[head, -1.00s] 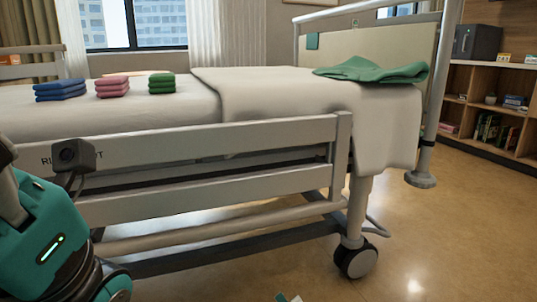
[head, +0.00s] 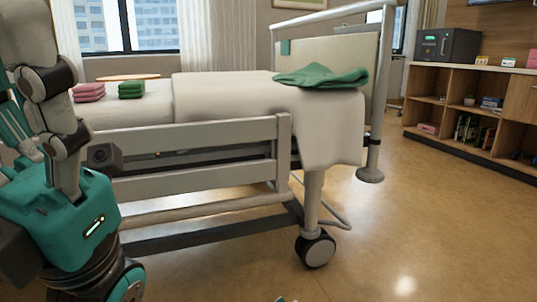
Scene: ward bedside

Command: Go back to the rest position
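In the head view my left arm rises at the left edge, with a teal lower housing and folded grey links standing up. I cannot make out gripper fingers on it. My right gripper is not in view. The bed (head: 228,143) stands in front of me, its near side rail raised. A crumpled green cloth (head: 322,76) lies on the white cover. Folded pink cloths (head: 88,93) and folded green cloths (head: 131,90) lie in stacks on the mattress, partly beside my arm. My arm hides the bed's left part.
A bed caster (head: 315,249) stands on the floor in front of me. A wooden shelf unit (head: 452,104) with a dark box (head: 446,45) on top is at the right. The floor (head: 430,225) between bed and shelves is clear.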

